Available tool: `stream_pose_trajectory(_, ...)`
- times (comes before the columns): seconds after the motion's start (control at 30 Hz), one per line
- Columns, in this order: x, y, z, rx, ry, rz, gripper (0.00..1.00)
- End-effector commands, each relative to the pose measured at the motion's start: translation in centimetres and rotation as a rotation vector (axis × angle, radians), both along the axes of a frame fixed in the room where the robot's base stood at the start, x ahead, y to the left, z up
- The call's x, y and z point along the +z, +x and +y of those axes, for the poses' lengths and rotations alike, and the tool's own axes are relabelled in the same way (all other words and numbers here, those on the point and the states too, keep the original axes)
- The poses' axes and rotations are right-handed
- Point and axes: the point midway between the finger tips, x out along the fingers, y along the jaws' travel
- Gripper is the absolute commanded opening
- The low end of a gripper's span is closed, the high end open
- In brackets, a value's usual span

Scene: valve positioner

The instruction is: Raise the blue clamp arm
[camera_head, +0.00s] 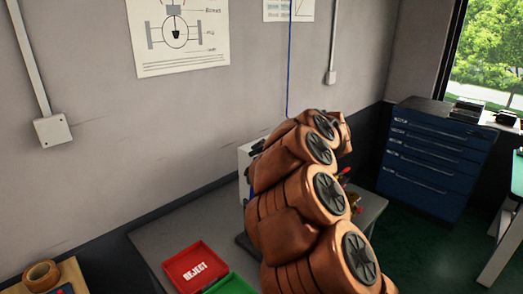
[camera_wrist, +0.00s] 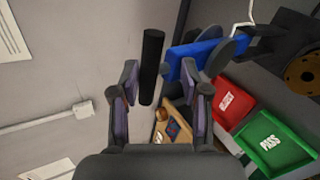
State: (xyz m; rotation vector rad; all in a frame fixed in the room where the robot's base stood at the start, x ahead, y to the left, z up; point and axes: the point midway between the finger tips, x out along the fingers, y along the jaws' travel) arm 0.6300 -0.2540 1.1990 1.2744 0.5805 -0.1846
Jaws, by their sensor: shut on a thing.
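The blue clamp arm (camera_wrist: 204,52) shows in the wrist view, right of centre, with grey discs on it. A black cylindrical handle (camera_wrist: 151,66) stands at its left end. My gripper (camera_wrist: 160,90) has a finger on each side of this handle and is shut on it. The handle's lower end lies between the fingertips. In the head view my arm covers the clamp arm, the handle and my gripper.
A red REJECT tray (camera_head: 194,269) and a green tray (camera_head: 232,286) sit on the grey table (camera_head: 160,243); the green one reads PASS in the wrist view (camera_wrist: 272,142). A white box (camera_head: 245,160) stands behind my arm. A blue drawer cabinet (camera_head: 435,160) stands right.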

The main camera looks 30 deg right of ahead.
Motion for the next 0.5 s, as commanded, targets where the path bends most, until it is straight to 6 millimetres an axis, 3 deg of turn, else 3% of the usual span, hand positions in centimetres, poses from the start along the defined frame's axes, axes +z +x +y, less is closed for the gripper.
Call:
stream_pose_trajectory(0.03, -1.02, -0.28, -0.05, 0.001, -0.002, 0.022, 0.0)
stream_pose_trajectory(0.4, -1.34, -0.38, -0.13, 0.0, -0.001, 0.029, 0.0)
stream_pose_trajectory(0.43, -1.35, -0.38, -0.13, -0.001, 0.0, 0.029, 0.48)
stream_pose_trajectory(0.5, -1.27, -0.35, -0.09, 0.0, 0.0, 0.027, 0.48)
